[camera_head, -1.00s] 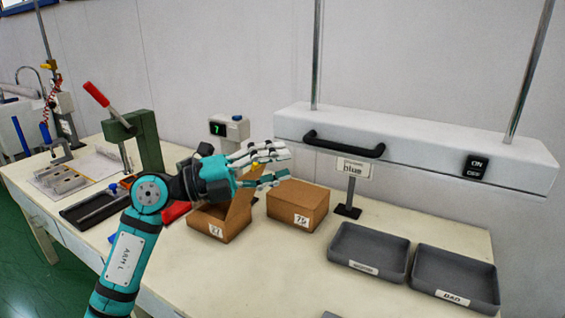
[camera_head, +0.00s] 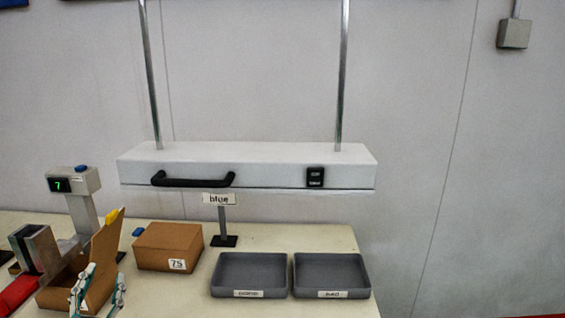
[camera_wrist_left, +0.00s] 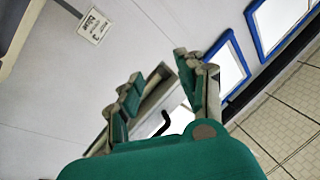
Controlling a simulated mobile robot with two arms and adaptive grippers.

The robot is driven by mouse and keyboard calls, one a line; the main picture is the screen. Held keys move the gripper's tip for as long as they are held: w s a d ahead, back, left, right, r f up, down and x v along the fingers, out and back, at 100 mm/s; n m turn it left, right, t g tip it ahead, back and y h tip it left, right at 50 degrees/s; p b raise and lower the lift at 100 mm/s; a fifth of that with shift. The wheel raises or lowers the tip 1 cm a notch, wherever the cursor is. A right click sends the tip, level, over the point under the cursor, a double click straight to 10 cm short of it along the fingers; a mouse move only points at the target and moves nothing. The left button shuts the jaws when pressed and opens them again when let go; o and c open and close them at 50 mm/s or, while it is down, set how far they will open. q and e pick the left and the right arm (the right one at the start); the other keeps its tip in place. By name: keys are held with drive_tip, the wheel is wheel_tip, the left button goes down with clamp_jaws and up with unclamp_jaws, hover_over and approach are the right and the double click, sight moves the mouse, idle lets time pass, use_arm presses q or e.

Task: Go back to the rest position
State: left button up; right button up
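My left gripper (camera_head: 97,288) is at the lower left of the head view, in front of the open cardboard box (camera_head: 104,250) with its raised flap. Its two fingers stand apart. The left wrist view also shows the left gripper (camera_wrist_left: 166,78) open, with nothing between the fingers. My right gripper is in neither view.
A closed cardboard box (camera_head: 160,243) labelled 75 stands right of the open one. Two grey trays (camera_head: 250,292) (camera_head: 333,292) lie further right. A white hood (camera_head: 250,160) with a black handle hangs above the table. A scale display (camera_head: 62,184) stands at left.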

use_arm(q)
drive_tip(key=s+d+f+n+g, duration=0.15)
drive_tip(key=s+f+g, duration=0.25)
drive_tip(key=f, duration=0.5)
drive_tip(key=s+d+f+n+g, duration=0.15)
drive_tip(key=s+f+g, duration=0.3)
drive_tip(key=f, duration=0.45)
drive_tip(key=s+d+f+m+g+h, duration=0.1)
drive_tip(key=s+d+f+g+h, duration=0.1)
drive_tip(key=s+d+f+g, duration=0.45)
drive_tip(key=s+d+f+m+g+h, duration=0.1)
drive_tip(key=s+d+f+h, duration=0.2)
drive_tip(key=s, duration=0.6)
wheel_tip(320, 180, down, 27)
drive_tip(key=s+g, duration=0.1)
drive_tip(key=g, duration=0.1)
drive_tip(key=s+a+f+g, duration=0.1)
drive_tip(key=s+a+f, duration=0.2)
drive_tip(key=s+f, duration=1.3)
drive_tip(key=shift+s+f+y, duration=0.2)
drive_tip(key=shift+s+y, duration=0.2)
drive_tip(key=shift+s, duration=0.1)
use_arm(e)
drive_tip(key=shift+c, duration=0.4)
